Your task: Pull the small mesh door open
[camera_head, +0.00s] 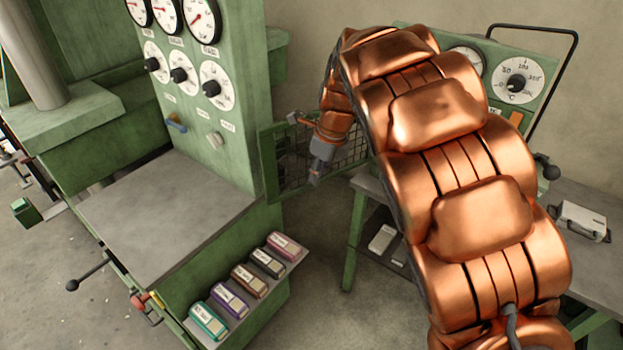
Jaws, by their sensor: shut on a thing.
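The small mesh door (293,172) has a green frame around dark wire mesh. It stands beside the right edge of the green machine panel, in the middle of the view. My copper arm covers its right part, so I cannot tell how far open it is. The handle itself is hidden by the fingers and wrist.
The green machine (205,120) with gauges and knobs stands left of the door. A sloped rack of colored labeled boxes (248,281) sits below. A green-legged table (354,235) and a gauge box (535,62) stand behind my arm. Bare floor lies in the lower middle.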

